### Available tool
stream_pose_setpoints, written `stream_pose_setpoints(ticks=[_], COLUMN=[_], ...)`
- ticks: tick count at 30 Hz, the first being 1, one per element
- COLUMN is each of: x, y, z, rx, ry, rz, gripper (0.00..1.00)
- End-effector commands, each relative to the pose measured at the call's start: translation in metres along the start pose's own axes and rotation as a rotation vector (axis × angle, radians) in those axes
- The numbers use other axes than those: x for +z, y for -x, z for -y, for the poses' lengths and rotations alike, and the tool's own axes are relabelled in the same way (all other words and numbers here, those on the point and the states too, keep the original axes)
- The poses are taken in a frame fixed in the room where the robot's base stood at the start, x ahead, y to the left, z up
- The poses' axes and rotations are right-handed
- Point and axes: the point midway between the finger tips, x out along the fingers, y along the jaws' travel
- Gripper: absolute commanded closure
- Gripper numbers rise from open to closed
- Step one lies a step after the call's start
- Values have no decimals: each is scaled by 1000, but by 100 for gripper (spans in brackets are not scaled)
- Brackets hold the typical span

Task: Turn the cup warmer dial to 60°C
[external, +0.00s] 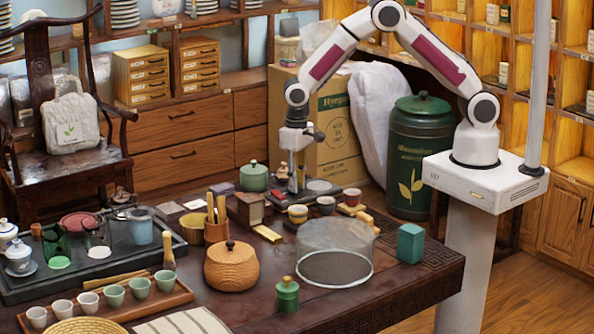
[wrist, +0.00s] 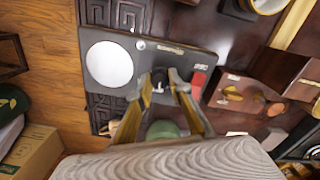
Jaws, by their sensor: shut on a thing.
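The cup warmer is a flat dark grey slab with a pale round plate; in the wrist view (wrist: 132,47) it lies below my gripper. It also shows beside the gripper in the external view (external: 322,186). Its small dark dial (wrist: 160,76) sits right of the plate. My gripper (wrist: 162,80) points down, its two fingers closed around the dial. In the external view my gripper (external: 297,184) is low over the back of the table and hides the dial. The dial's pointer and scale marks are too small to read.
A red patch (wrist: 199,68) lies right of the dial. A wooden box (wrist: 290,75) stands farther right. A green lidded jar (external: 253,177) stands left of my gripper. Small cups (external: 298,213) stand in front, near a clear glass dome (external: 335,252).

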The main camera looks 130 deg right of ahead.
Motion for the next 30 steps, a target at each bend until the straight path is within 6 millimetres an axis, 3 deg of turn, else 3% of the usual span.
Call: stream_pose_setpoints(ticks=[20, 21, 23, 30], x=[-1, -1, -1, 0], y=[1, 1, 1, 0], z=[0, 0, 0, 0], rx=[-1, -1, -1, -1], ry=[-88, -88, -88, -87], rz=[-2, -2, -2, -1], gripper=[100, 78, 64, 64])
